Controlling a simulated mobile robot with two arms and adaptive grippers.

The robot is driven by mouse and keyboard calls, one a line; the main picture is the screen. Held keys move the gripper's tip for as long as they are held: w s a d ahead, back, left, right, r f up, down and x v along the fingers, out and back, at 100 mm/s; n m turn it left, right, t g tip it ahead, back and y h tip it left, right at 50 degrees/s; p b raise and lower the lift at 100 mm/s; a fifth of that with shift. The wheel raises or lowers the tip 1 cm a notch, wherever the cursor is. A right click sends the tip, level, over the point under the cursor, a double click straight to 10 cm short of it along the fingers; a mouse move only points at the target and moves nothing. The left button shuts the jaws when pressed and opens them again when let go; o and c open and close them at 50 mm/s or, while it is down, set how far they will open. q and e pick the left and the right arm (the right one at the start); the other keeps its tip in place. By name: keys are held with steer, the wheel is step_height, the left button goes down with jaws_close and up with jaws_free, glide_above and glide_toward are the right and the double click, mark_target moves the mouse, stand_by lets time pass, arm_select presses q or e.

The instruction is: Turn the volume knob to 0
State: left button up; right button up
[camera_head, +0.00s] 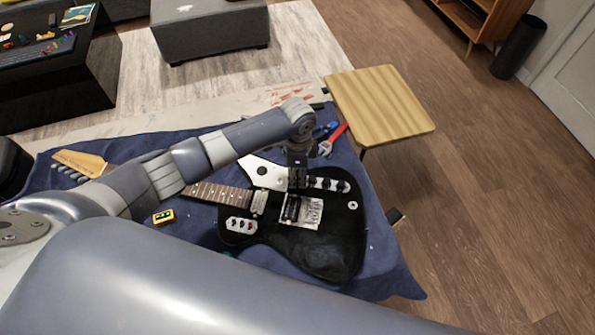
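A black electric guitar (318,252) lies on a blue cloth, its neck (222,195) running left to a wooden headstock (82,163). My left gripper (298,185) points down over the guitar body, just left of these knobs. It hides part of the body and perhaps the plate's left end. Its fingers are too dark and small to tell whether they are open. My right gripper is not in view.
The blue cloth (372,225) covers the work table. A red-handled tool (335,136) and blue tool (325,130) lie behind the guitar. A wooden-topped stool (380,103) stands beyond the table; open floor lies to the right.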

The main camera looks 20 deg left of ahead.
arm_select(q)
steer(key=shift+r, duration=0.1)
step_height(320, 180, up, 12)
stand_by(0.5)
stand_by(0.5)
